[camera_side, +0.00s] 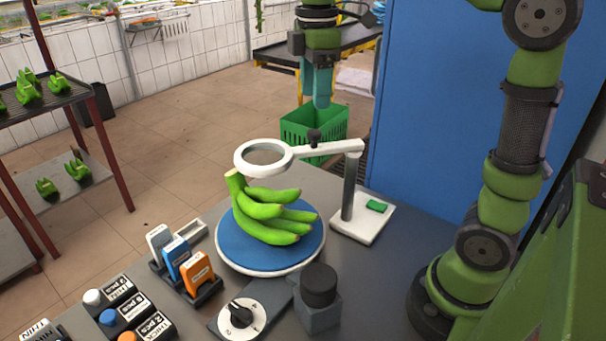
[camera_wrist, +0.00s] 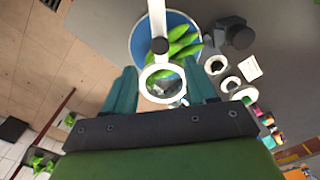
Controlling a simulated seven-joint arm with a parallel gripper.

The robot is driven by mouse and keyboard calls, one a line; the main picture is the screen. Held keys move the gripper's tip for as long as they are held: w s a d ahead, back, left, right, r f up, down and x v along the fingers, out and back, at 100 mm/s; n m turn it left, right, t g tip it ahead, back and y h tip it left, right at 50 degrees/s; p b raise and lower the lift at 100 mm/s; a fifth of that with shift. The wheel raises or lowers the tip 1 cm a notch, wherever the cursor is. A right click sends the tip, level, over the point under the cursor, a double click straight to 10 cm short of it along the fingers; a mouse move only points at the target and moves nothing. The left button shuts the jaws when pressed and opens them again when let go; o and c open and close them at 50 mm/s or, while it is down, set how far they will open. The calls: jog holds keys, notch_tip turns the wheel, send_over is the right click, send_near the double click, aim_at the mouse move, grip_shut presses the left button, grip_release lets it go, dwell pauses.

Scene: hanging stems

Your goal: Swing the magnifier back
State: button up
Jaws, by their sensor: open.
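The white magnifier has a ring lens (camera_side: 264,153) on a flat arm (camera_side: 335,148) with a black knob (camera_side: 314,137), carried by a grey post (camera_side: 348,190) on a white base. Its ring sits above the stem end of a green banana bunch (camera_side: 270,222) on a blue round plate (camera_side: 232,237). My gripper (camera_side: 320,103) points down above and behind the magnifier arm, apart from it and empty. In the wrist view, my gripper's teal fingers (camera_wrist: 160,68) are spread, with the lens ring (camera_wrist: 162,69) and knob (camera_wrist: 160,46) seen between them, lower down.
A dial (camera_side: 240,316) and a black round knob (camera_side: 319,284) stand in front of the plate. Coloured tags (camera_side: 180,262) and labelled buttons (camera_side: 115,312) are at left. A green crate (camera_side: 296,127) stands behind the table. A small green block (camera_side: 377,206) lies on the magnifier's base.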

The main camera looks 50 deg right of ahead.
aim_at(314, 132)
notch_tip(314, 132, down, 8)
jog(key=shift+r, duration=0.1)
jog(key=shift+c, duration=0.3)
grip_shut()
